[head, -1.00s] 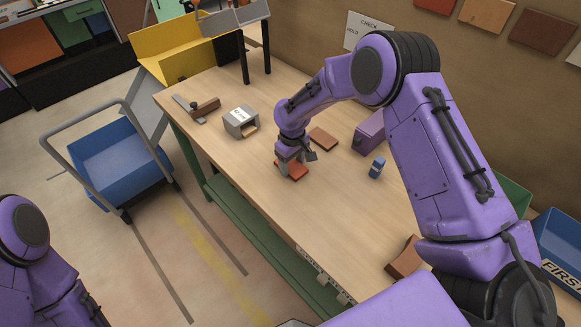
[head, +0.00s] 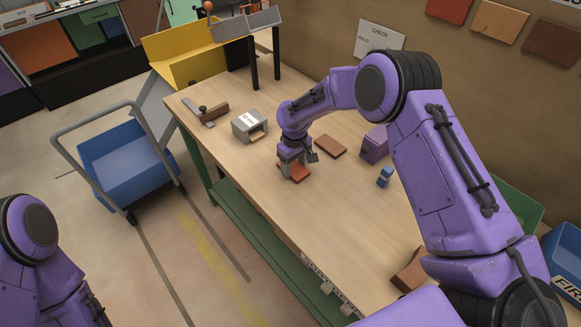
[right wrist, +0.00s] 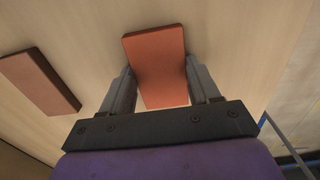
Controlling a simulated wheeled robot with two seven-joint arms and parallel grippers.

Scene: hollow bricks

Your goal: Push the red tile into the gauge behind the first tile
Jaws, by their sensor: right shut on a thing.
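The grey gauge (head: 243,125) with a white label stands on the bench left of centre in the head view. A tan tile (head: 257,135) shows in its open mouth. My right gripper (head: 291,166) is low over the bench, right of and nearer than the gauge. It is shut on the red tile (head: 300,175), which lies flat at bench level, apart from the gauge. In the right wrist view the red tile (right wrist: 158,62) sits between the two fingers and sticks out past their tips. My left arm shows at the lower left, its gripper out of view.
A brown-red tile (head: 330,146) lies behind my right gripper. A purple block (head: 374,145) and a small blue object (head: 385,177) are to the right. A tool with a brown block (head: 213,113) lies beyond the gauge. The bench between gripper and gauge is clear.

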